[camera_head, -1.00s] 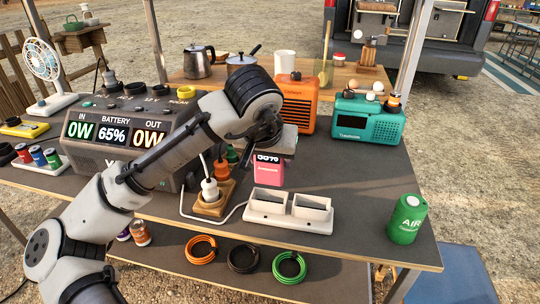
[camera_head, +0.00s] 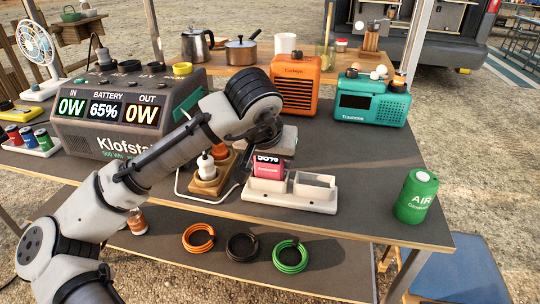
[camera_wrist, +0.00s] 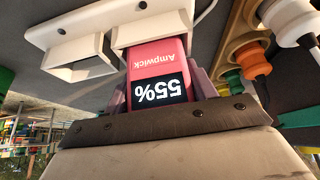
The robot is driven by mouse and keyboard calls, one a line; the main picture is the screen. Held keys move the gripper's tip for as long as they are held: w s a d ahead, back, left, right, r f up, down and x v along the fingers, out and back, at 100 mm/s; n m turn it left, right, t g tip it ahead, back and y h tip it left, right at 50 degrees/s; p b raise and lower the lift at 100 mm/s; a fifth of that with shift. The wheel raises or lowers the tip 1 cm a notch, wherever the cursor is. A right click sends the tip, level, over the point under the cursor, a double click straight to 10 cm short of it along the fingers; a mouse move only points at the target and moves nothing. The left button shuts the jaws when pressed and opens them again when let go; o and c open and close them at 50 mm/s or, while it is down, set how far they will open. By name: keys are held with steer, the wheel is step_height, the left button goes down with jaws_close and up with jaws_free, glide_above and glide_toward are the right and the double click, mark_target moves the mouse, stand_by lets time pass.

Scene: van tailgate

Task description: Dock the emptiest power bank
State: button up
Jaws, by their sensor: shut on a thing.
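A pink power bank (camera_head: 268,167) marked Ampwick is gripped upright by my gripper (camera_wrist: 160,98). Its display reads 55% in the wrist view (camera_wrist: 160,70). The white two-slot dock (camera_head: 290,200) lies on the dark table. The power bank's lower end is in the mouth of the dock's left slot as the head view shows it; how deep it sits is hidden. The dock's other slot is empty and open. My arm covers part of the gripper in the head view.
A large power station (camera_head: 120,125) showing 65% stands left of the dock. A wooden block with plugs (camera_head: 207,180) is close beside the dock. An orange radio (camera_head: 295,88) and a teal radio (camera_head: 370,103) stand behind. A green AIR canister (camera_head: 415,197) is at the right.

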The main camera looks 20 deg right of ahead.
steer(key=o, duration=1.2)
steer(key=shift+r, duration=0.1)
steer(key=p+v, duration=0.2)
steer(key=v, duration=1.1)
steer(key=shift+s+r, duration=0.15)
steer(key=shift+r, duration=0.15)
